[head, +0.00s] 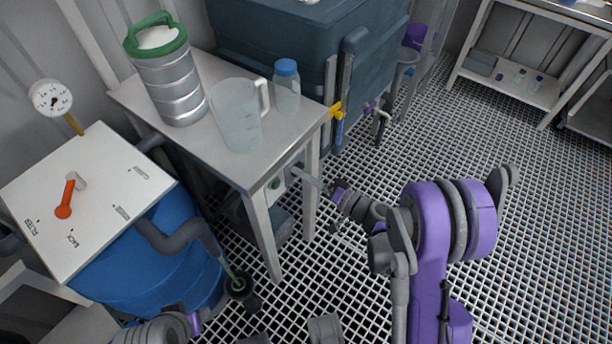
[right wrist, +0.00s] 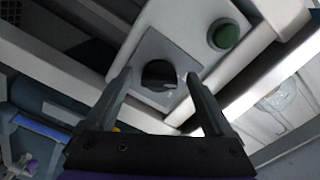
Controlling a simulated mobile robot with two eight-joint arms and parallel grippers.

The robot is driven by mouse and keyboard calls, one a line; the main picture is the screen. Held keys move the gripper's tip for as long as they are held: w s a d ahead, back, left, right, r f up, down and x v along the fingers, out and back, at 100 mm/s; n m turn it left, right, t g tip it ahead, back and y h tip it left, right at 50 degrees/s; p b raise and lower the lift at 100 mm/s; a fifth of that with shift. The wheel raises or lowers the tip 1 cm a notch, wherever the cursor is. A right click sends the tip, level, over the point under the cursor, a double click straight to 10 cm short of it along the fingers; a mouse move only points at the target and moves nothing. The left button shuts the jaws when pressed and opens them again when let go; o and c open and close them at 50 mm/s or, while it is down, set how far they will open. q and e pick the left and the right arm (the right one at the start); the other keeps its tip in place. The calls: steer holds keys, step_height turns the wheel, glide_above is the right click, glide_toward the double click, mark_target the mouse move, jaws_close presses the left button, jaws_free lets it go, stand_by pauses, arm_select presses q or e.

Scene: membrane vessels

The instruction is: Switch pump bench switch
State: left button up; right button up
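The pump bench switch is a black rotary knob (right wrist: 160,74) on a pale square plate, seen in the right wrist view. A round green button or lamp (right wrist: 224,35) sits beside it on the same light housing. In the head view the switch box (head: 275,186) is under the front edge of the metal bench, partly hidden by the bench leg. My right gripper (head: 297,173) reaches to it from the right. In the right wrist view its fingers (right wrist: 159,82) are open, one on each side of the knob; contact cannot be told.
The metal bench (head: 213,150) holds a steel canister with a green lid (head: 168,75), a clear jug (head: 237,118) and a blue-capped bottle (head: 287,88). A blue drum (head: 150,270) under a white panel with an orange lever (head: 66,198) stands left.

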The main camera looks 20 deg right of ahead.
steer(key=c, duration=1.3)
steer(key=shift+m, duration=0.4)
steer(key=m, duration=0.3)
steer(key=m+b, duration=0.1)
steer(key=m, duration=0.7)
steer(key=shift+r, duration=0.3)
steer(key=shift+b, duration=0.3)
steer(key=o, duration=1.4)
steer(key=shift+c, duration=0.2)
steer(key=p+v, duration=0.1)
steer(key=v, duration=0.9)
steer(key=shift+s+d, duration=0.25)
steer(key=shift+s, duration=0.1)
